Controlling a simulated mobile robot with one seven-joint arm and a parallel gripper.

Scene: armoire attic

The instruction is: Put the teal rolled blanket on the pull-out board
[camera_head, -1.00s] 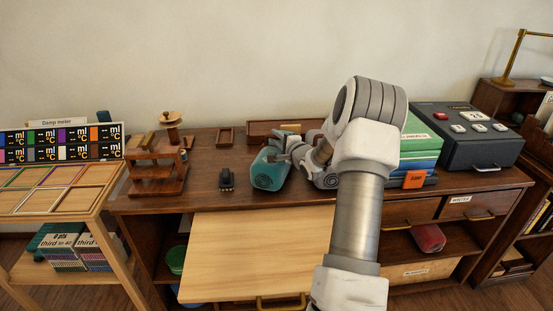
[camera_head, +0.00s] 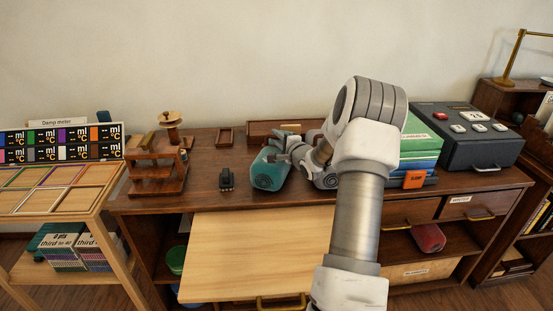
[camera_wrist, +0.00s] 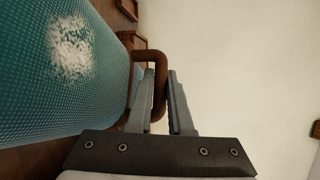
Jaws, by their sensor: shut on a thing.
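The teal rolled blanket (camera_head: 268,175) lies on the dark cabinet top near its front edge, just behind the pull-out board. In the wrist view its teal side (camera_wrist: 55,70), with a pale speckled patch, fills the left. My gripper (camera_wrist: 160,78) is shut on the brown loop handle (camera_wrist: 139,57) on the blanket's side. In the head view my gripper (camera_head: 279,153) is at the blanket's upper right, partly hidden by my wrist. I cannot tell whether the blanket touches the cabinet top. The pale wooden pull-out board (camera_head: 250,250) is extended and bare where visible; my arm covers its right part.
A small black object (camera_head: 227,179) stands left of the blanket, with a wooden tiered stand (camera_head: 158,176) farther left. A low wooden box (camera_head: 262,132) is behind. Green and blue boxes (camera_head: 420,150) and a dark button box (camera_head: 468,137) stand right of my arm.

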